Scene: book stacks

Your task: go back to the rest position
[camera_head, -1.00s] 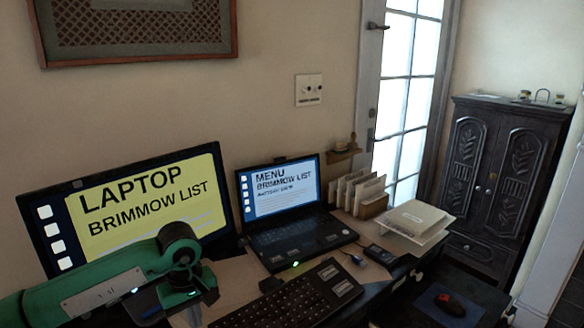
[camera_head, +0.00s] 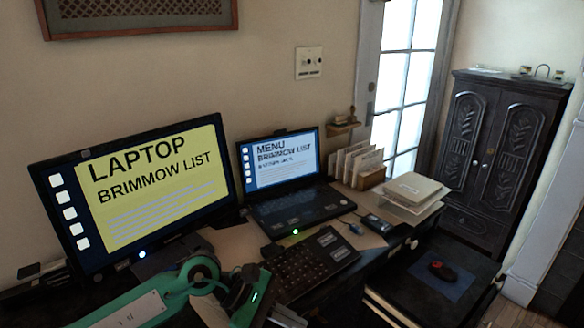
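My green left arm comes in from the lower left, in front of the large monitor (camera_head: 160,190). Its end, where my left gripper (camera_head: 258,302) seems to be, is low at the bottom of the view, beside the keyboard (camera_head: 308,265). The fingers cannot be made out there, and nothing held can be seen. My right arm and gripper are not in view.
The desk carries a laptop (camera_head: 290,206), a letter rack (camera_head: 370,179), a stack of paper or books (camera_head: 414,188) and a phone-like device (camera_head: 374,223). A red and black mouse (camera_head: 440,269) lies on a blue pad at right. A dark cabinet (camera_head: 495,150) stands behind.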

